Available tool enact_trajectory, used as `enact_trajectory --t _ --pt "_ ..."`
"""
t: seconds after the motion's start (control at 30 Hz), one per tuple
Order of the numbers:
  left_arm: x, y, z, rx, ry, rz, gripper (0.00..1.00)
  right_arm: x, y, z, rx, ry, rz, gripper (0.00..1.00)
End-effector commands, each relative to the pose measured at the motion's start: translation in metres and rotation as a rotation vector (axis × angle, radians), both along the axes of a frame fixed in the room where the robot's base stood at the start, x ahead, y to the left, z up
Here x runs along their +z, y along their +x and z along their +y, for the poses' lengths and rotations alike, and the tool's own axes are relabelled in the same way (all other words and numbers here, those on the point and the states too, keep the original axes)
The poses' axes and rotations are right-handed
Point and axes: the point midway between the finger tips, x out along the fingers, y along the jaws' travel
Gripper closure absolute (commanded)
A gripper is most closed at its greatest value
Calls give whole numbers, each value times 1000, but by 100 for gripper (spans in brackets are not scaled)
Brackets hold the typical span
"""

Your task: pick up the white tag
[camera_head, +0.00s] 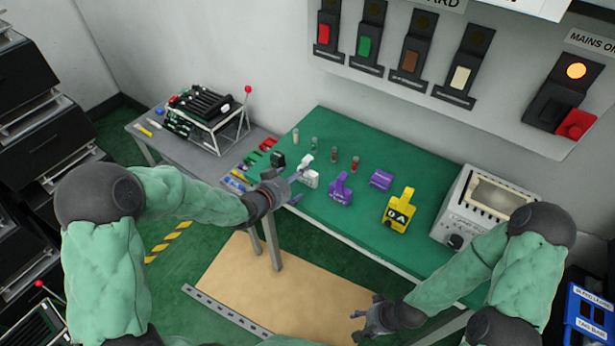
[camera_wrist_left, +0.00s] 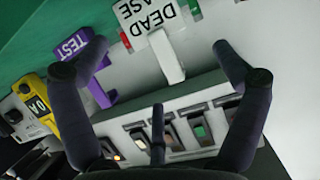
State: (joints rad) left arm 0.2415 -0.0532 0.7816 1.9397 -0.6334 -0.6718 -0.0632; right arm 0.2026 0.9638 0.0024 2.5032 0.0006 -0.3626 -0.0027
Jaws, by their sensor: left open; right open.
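The white tag (camera_head: 309,179) stands on the green bench, with its upright handle (camera_head: 307,159) rising from it. In the left wrist view the white tag (camera_wrist_left: 145,14) shows dark lettering that reads DEAD and part of another word. My left gripper (camera_head: 290,188) is open just left of the tag. In the wrist view the tag's handle lies between the spread fingers of the left gripper (camera_wrist_left: 145,62), with no clear contact. My right gripper (camera_head: 368,317) is low in front of the bench, away from the tag.
A purple tag (camera_head: 340,190) stands right of the white tag, with a purple block (camera_head: 381,179) and a yellow meter-like item (camera_head: 398,212) beyond. Small cylinders (camera_head: 334,153) stand behind. A grey instrument (camera_head: 480,205) sits at the bench's right end. A switch panel (camera_head: 420,65) hangs above.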

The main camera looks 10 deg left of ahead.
Motion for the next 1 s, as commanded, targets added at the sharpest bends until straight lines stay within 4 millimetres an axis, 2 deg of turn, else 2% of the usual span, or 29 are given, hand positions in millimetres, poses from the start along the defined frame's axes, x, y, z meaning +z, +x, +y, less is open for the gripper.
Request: enact_trajectory --t 0.17,0.37,0.53,0.83,1.0 --pt "-6 8 -3 0 0 0 4 -3 0 0 0 0 0 42" --pt "-24 29 -9 -1 0 0 4 -15 0 0 0 0 0 42" --pt "-30 45 -14 1 1 1 4 -19 0 0 0 0 0 42" --pt "-29 48 -15 2 1 0 4 -18 0 0 0 0 0 42" --pt "-30 47 -15 2 1 1 52 -18 0 0 0 0 0 42"
